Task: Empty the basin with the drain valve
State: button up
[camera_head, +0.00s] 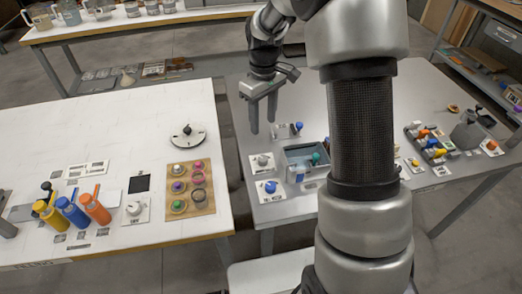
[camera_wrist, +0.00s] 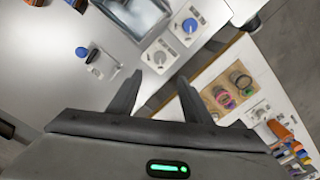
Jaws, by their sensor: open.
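The grey basin (camera_head: 298,156) sits near the left end of the grey table, with a green-teal item at its right side. Its corner shows at the top of the wrist view (camera_wrist: 138,14). A blue-handled fitting (camera_head: 297,127) stands behind it; it also shows in the wrist view (camera_wrist: 84,53). A blue knob (camera_head: 270,187) and a pale knob (camera_head: 263,161) are on white plates left of the basin. Which one is the drain valve I cannot tell. My gripper (camera_head: 263,124) is open and empty, above the table's left edge, apart from all of them. The basin's contents are unclear.
A gap separates the tables. My arm hides the grey table's middle; more fittings (camera_head: 430,143) stand right.

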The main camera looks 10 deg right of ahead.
aim_at(263, 158)
notch_tip(263, 158, down, 16)
jog(key=shift+b, duration=0.4)
jog(key=c, duration=1.1)
jog(key=shift+o, duration=0.2)
